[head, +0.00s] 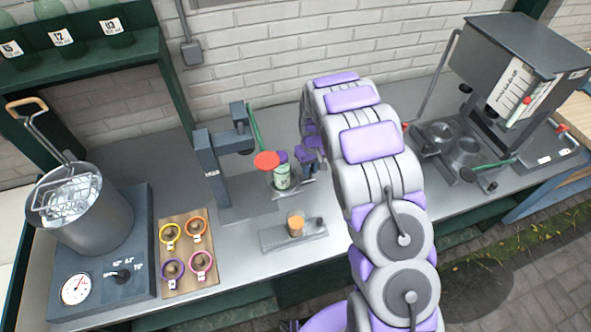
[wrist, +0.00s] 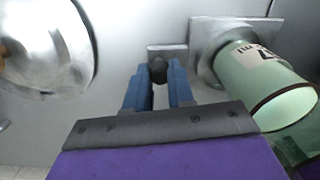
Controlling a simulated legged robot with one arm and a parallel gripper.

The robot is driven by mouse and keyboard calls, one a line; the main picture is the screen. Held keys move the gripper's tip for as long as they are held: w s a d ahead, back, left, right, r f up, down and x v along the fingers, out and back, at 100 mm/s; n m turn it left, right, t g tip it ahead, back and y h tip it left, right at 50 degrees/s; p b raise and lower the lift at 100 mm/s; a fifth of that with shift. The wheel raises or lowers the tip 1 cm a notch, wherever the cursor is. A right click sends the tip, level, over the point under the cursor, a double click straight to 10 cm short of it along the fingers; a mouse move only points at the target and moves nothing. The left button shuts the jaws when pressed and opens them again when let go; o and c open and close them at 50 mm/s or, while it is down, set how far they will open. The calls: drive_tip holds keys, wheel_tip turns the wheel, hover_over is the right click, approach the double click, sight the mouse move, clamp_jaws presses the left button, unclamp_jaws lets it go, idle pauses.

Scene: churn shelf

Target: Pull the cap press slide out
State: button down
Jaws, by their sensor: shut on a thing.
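The cap press (head: 212,165) is a dark grey stand with a green lever and a round red knob (head: 266,160). Its metal slide plate (wrist: 203,65) bears a pale green labelled jar (wrist: 262,85), which also shows in the head view (head: 282,177). My gripper (wrist: 158,80) is shut on the dark slide knob (wrist: 158,68) at the end of the slide's short tab. In the head view my gripper (head: 312,160) is at the right side of the press, beside the jar, partly hidden by my arm.
A small fixture with an orange-brown piece (head: 296,226) stands in front of the press. A wooden board with several coloured rings (head: 187,250) and a pot (head: 85,215) are at the left. A grey machine (head: 510,65) stands at the right. Counter right of the press is partly hidden by my arm.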

drive_tip(key=shift+w+d, duration=0.25)
drive_tip(key=shift+d, duration=0.6)
drive_tip(key=shift+a, duration=0.1)
drive_tip(key=c, duration=1)
unclamp_jaws()
drive_tip(key=shift+o, duration=0.2)
wheel_tip(320, 180, up, 17)
drive_tip(key=p, duration=0.1)
drive_tip(key=shift+w+r+p, duration=0.15)
drive_tip(key=shift+p, duration=0.25)
